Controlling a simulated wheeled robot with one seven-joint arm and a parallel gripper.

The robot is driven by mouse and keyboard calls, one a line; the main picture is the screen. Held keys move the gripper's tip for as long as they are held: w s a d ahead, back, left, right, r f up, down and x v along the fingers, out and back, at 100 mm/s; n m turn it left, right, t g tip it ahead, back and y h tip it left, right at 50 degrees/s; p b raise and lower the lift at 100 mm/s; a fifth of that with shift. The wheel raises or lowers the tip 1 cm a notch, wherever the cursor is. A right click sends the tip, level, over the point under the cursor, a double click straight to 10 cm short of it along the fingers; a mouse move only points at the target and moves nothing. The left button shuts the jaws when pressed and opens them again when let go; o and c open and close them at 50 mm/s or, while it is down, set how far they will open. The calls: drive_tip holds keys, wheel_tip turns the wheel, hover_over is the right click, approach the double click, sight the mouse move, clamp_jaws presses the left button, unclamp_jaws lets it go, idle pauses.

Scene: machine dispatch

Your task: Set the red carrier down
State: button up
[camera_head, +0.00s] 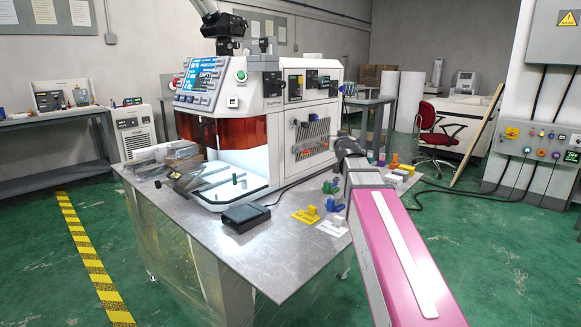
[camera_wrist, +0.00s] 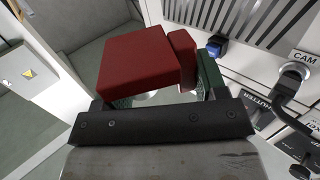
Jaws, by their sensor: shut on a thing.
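The red carrier (camera_wrist: 146,62) is a red block with a smaller upright red piece at its right end, seen close up in the wrist view. My gripper (camera_wrist: 163,97) is shut on it, with dark green finger parts showing at its right and below it. The carrier looks held off any surface, though its underside is mostly hidden. In the head view my dark wrist shows beside the machine's side, and I cannot make out the fingertips or the red carrier there.
The white machine (camera_head: 250,120) stands on a grey metal table (camera_head: 190,215). A black box (camera_head: 246,217) lies in front. Yellow (camera_head: 308,214), blue (camera_head: 330,187) and green (camera_head: 334,205) pieces stand at the right. A blue piece (camera_wrist: 215,46) and a CAM-labelled connector (camera_wrist: 298,70) are near the carrier.

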drive_tip(key=shift+a, duration=0.1)
drive_tip(key=s+a+f+n+g+y, duration=0.1)
drive_tip(key=s+a+f+n+y, duration=0.15)
drive_tip(key=s+a+y, duration=0.4)
drive_tip(key=s+a+f+n+g+y, duration=0.1)
drive_tip(key=s+a+f+n, duration=0.15)
drive_tip(key=a, duration=0.75)
drive_tip(key=s+a+n+g+y, duration=0.6)
drive_tip(key=s+a+y, duration=0.1)
drive_tip(key=s+a, duration=0.8)
drive_tip(key=shift+a+r+n, duration=0.2)
drive_tip(key=shift+a+n, duration=0.2)
drive_tip(key=shift+a, duration=0.3)
drive_tip(key=shift+w+y, duration=0.1)
drive_tip(key=shift+y, duration=0.15)
